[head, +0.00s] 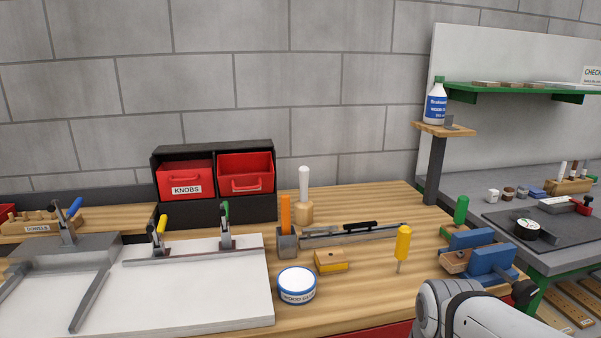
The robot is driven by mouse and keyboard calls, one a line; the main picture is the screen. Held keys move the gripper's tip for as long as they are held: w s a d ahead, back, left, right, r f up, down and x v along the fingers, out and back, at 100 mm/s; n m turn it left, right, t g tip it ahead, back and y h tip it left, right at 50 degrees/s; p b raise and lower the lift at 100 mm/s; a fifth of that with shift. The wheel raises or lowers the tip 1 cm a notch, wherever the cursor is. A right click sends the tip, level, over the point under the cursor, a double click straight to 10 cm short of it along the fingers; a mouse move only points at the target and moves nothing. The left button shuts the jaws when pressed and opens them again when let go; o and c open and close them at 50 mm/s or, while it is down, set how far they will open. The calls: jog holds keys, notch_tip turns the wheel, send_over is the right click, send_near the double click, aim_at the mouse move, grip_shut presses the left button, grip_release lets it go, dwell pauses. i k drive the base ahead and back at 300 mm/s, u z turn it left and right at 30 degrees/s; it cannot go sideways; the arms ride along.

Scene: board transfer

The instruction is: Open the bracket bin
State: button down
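A black rack (228,211) on the bench holds two red bins side by side. The left bin (173,179) has a white label reading KNOBS. The right bin (245,170) has a handle on its front, and I see no readable label on it. No bin in view is legibly marked as the bracket bin. My gripper is not in view; only a pale link of my arm shows at the bottom right, well away from the rack.
In front of the rack lies a white board (200,290) with toggle clamps. A wood glue tub (297,285), a tool holder (287,242), a mallet (304,200) and a yellow screwdriver (403,245) stand nearby. A blue vise (485,258) is at right. Some bench right of the mallet is bare.

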aim_at(246, 179)
jog(key=z, duration=0.5)
jog(key=k, duration=1)
jog(key=u, duration=0.95)
jog(key=i, duration=0.6)
